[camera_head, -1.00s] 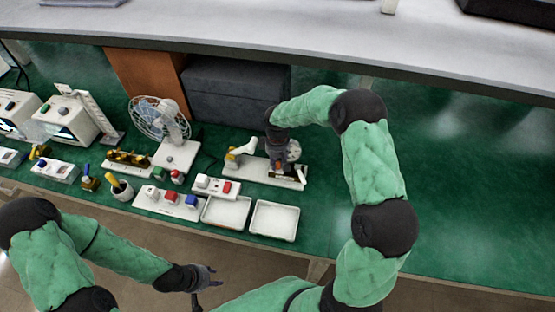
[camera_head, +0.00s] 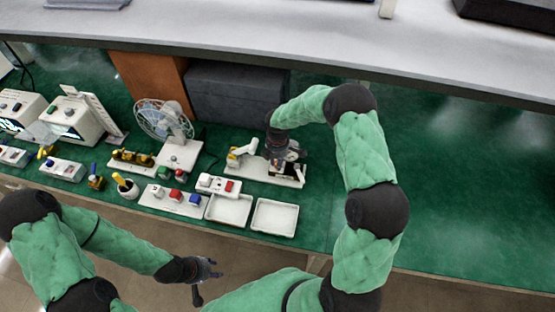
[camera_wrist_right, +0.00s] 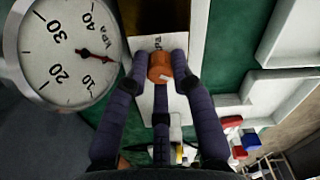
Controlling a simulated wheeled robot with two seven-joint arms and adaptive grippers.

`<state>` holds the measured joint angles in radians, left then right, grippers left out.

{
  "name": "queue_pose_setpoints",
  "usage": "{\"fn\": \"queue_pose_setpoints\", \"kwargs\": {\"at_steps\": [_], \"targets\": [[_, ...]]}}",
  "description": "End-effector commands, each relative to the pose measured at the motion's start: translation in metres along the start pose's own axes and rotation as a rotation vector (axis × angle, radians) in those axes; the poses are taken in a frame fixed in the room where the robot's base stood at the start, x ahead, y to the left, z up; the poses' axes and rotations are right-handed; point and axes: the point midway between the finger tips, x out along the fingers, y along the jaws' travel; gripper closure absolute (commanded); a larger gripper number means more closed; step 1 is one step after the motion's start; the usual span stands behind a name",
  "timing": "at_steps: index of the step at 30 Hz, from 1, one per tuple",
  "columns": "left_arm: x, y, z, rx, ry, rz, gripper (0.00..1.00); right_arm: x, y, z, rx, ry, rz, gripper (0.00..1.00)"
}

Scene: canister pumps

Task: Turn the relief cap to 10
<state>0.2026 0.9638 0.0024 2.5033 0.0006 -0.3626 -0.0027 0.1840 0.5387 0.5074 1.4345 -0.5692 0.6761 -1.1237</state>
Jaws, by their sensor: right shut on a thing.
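The relief cap (camera_wrist_right: 160,66) is a small orange knob with a pale mark on its lower edge, in the right wrist view. My right gripper (camera_wrist_right: 160,72) is shut on it, with dark fingers on both sides and one below. The round white gauge (camera_wrist_right: 65,50) is at the left of that view; its red needle points right, near the low end of the scale, exact reading unclear. In the head view my right gripper (camera_head: 277,153) reaches down over the white pump base (camera_head: 245,171), hiding the cap. My left gripper (camera_head: 205,270) hangs open and empty in front of the bench.
Two white trays (camera_head: 274,232) and a white block with a red button (camera_head: 218,185) lie in front of the pump. A fan (camera_head: 165,120) stands to its left and a dark box (camera_head: 235,95) behind. The green bench at right is clear.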

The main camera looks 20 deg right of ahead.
Motion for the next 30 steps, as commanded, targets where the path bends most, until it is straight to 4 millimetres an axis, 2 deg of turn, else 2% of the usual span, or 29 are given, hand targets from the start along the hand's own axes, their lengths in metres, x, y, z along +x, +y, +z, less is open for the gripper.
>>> {"fn": "queue_pose_setpoints", "kwargs": {"at_steps": [15,30], "targets": [[-0.021,0.007,0.001,0.000,0.000,0.000,0.60,-0.002,0.001,0.000,-0.406,0.000,0.002,1.00],[-0.025,0.009,0.001,0.000,0.000,0.000,0.60,-0.001,0.001,0.000,-0.530,0.000,0.003,1.00]]}}
